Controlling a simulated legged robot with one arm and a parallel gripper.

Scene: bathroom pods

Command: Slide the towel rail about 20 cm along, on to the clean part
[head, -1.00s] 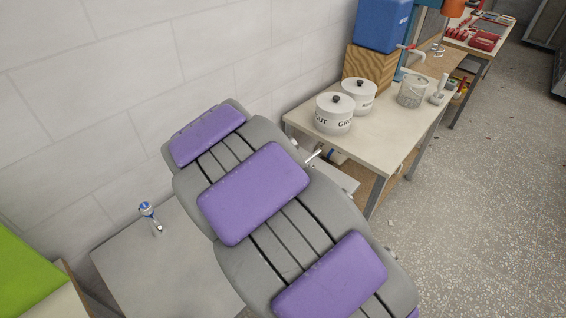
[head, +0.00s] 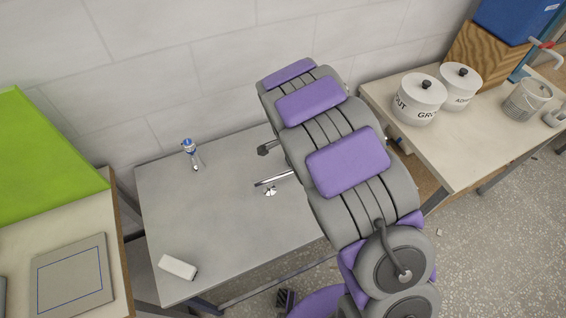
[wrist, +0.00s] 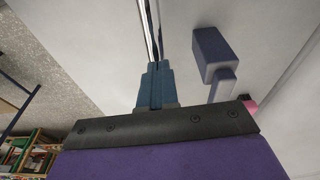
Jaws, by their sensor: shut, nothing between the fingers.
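The towel rail (head: 273,180) is a chrome bar over the grey tabletop. Its left end shows beside my arm in the head view, and the arm covers its middle. A short chrome tip (head: 386,138) to the right of the arm lines up with it. In the wrist view, the rail (wrist: 152,28) runs up from just beyond my gripper (wrist: 155,82). The blue fingers are together with nothing between them. I cannot tell whether they touch the rail. My gripper is hidden behind the arm in the head view. I cannot make out a clean part.
The grey tabletop (head: 220,215) holds a blue-and-chrome fitting (head: 190,153) and a white block (head: 177,267). A dark block (wrist: 212,55) sits close right of my fingers. The right table (head: 455,135) holds white pots (head: 419,99). A green panel (head: 40,160) stands at left.

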